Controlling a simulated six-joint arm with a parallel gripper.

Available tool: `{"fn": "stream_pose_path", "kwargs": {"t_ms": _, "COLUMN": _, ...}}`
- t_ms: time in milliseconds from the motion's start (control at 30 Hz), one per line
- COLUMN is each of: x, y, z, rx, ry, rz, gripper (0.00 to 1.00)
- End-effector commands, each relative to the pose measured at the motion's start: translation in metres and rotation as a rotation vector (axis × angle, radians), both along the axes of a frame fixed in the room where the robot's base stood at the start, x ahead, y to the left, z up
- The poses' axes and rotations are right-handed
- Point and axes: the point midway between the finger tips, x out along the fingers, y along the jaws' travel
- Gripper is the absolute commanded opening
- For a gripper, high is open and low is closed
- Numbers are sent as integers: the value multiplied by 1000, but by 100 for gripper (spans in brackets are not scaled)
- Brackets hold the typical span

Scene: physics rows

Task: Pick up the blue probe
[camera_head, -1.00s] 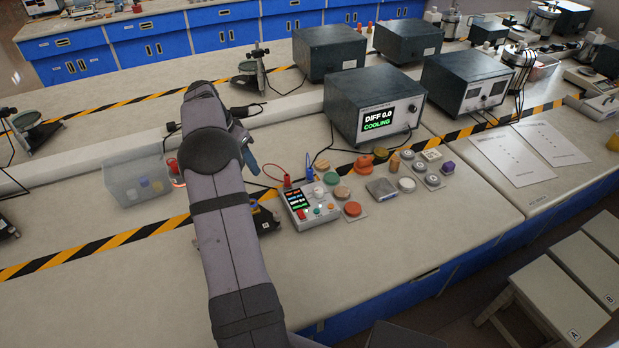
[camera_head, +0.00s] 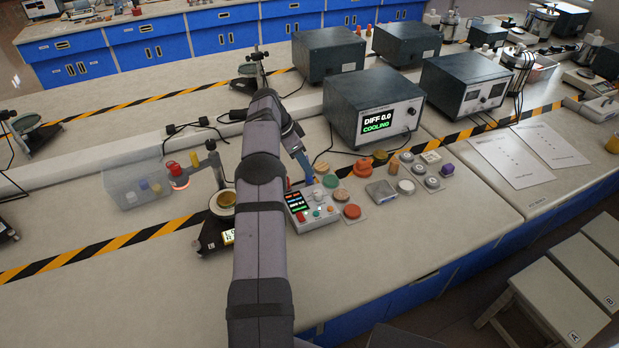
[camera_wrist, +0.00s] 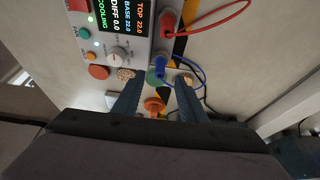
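The blue probe (camera_wrist: 160,69) shows in the wrist view beside the control box, with a blue cable looping to the right. In the head view it is largely hidden by my gripper (camera_head: 304,168). My gripper is open in the wrist view (camera_wrist: 158,86), with its two blue fingers apart on either side of the line to the probe. The fingers do not appear to touch the probe; its exact depth between the tips is hard to tell. A red probe (camera_wrist: 169,25) with a red cable is near the blue one.
The control box (camera_head: 316,219) with a small screen stands right beside the probe. Several coloured discs and knobs, including an orange one (camera_head: 364,168), lie to its right. A large instrument box (camera_head: 349,110) stands behind. A clear bin (camera_head: 120,193) and a stand (camera_head: 213,232) are to the left.

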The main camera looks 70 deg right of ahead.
Motion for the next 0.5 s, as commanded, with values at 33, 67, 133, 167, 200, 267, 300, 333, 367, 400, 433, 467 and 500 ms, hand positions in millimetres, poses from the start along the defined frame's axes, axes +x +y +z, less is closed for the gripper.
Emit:
{"fn": "stream_pose_path", "kwargs": {"t_ms": 33, "x": 0, "y": 0, "z": 0, "rx": 0, "ry": 0, "rz": 0, "gripper": 38}}
{"fn": "stream_pose_path", "kwargs": {"t_ms": 67, "x": 0, "y": 0, "z": -1, "rx": 0, "ry": 0, "rz": 0, "gripper": 38}}
{"fn": "stream_pose_path", "kwargs": {"t_ms": 133, "x": -2, "y": -1, "z": -3, "rx": 1, "ry": 1, "rz": 0, "gripper": 38}}
{"fn": "stream_pose_path", "kwargs": {"t_ms": 167, "x": -2, "y": -2, "z": -5, "rx": 2, "ry": 1, "rz": -1, "gripper": 38}}
{"fn": "stream_pose_path", "kwargs": {"t_ms": 200, "x": -4, "y": -2, "z": -9, "rx": 4, "ry": 2, "rz": -1, "gripper": 38}}
{"fn": "stream_pose_path", "kwargs": {"t_ms": 267, "x": -6, "y": -4, "z": -15, "rx": 3, "ry": 1, "rz": -1, "gripper": 38}}
{"fn": "stream_pose_path", "kwargs": {"t_ms": 300, "x": -8, "y": -6, "z": -19, "rx": 4, "ry": 3, "rz": -2, "gripper": 38}}
{"fn": "stream_pose_path", "kwargs": {"t_ms": 333, "x": -9, "y": -7, "z": -22, "rx": 3, "ry": 2, "rz": -2, "gripper": 38}}
{"fn": "stream_pose_path", "kwargs": {"t_ms": 367, "x": -10, "y": -8, "z": -26, "rx": 4, "ry": 2, "rz": -1, "gripper": 38}}
{"fn": "stream_pose_path", "kwargs": {"t_ms": 400, "x": -11, "y": -9, "z": -31, "rx": 3, "ry": 2, "rz": 0, "gripper": 38}}
{"fn": "stream_pose_path", "kwargs": {"t_ms": 433, "x": -12, "y": -10, "z": -34, "rx": 2, "ry": 1, "rz": -1, "gripper": 38}}
{"fn": "stream_pose_path", "kwargs": {"t_ms": 467, "x": -12, "y": -11, "z": -37, "rx": 2, "ry": 1, "rz": 0, "gripper": 38}}
{"fn": "stream_pose_path", "kwargs": {"t_ms": 500, "x": -13, "y": -12, "z": -40, "rx": 2, "ry": 1, "rz": 0, "gripper": 38}}
